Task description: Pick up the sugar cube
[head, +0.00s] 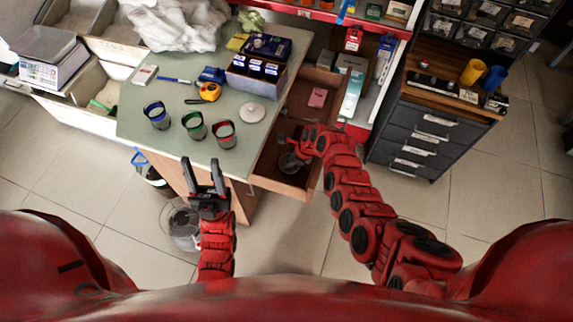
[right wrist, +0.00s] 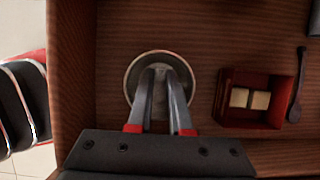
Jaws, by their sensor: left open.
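Two pale tan sugar cubes (right wrist: 249,99) sit side by side in a small dark red box (right wrist: 228,117) inside the open drawer (head: 271,177). My right gripper (right wrist: 160,72) reaches down into the drawer, left of that box in the right wrist view. Its fingertips are over or in a round metal-rimmed cup (right wrist: 134,72), close together with a narrow gap; whether anything is between them is unclear. In the head view my right gripper (head: 291,152) hides part of the drawer. My left gripper (head: 204,176) is open and empty in front of the table.
A spoon (right wrist: 298,85) lies right of the red box. A dark cabinet (head: 425,135) stands at right.

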